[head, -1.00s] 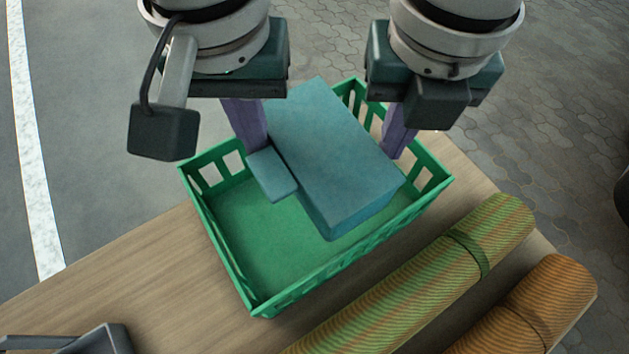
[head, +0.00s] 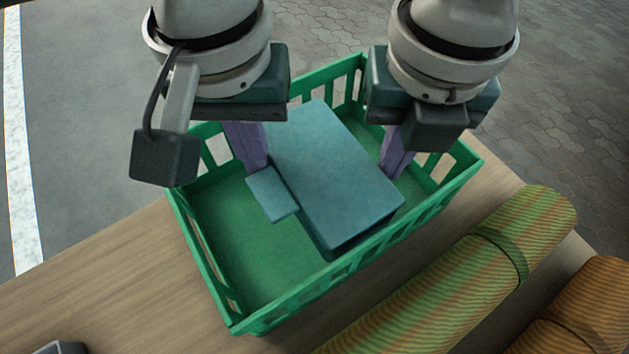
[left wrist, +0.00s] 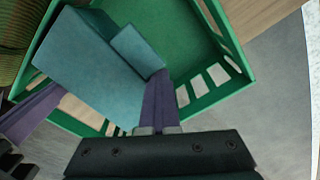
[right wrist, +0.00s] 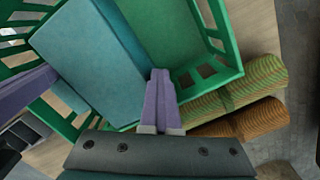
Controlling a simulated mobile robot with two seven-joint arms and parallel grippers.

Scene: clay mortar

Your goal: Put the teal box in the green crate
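The teal box (head: 335,175), with a small teal flap (head: 272,194) on its left side, is inside the outline of the green crate (head: 285,312), between its walls. I cannot tell whether its underside touches the crate floor. My left gripper (head: 252,158) and right gripper (head: 394,162) press on opposite sides of the box, each with its purple fingers together. The box also shows in the left wrist view (left wrist: 85,65) and in the right wrist view (right wrist: 90,55), beside the closed fingers. The fingertips' contact is partly hidden.
The crate stands on a wooden table (head: 110,270). A green striped roll (head: 460,275) lies close to the crate's right front side, with an orange roll (head: 585,310) beyond it. The crate floor left of the box is clear.

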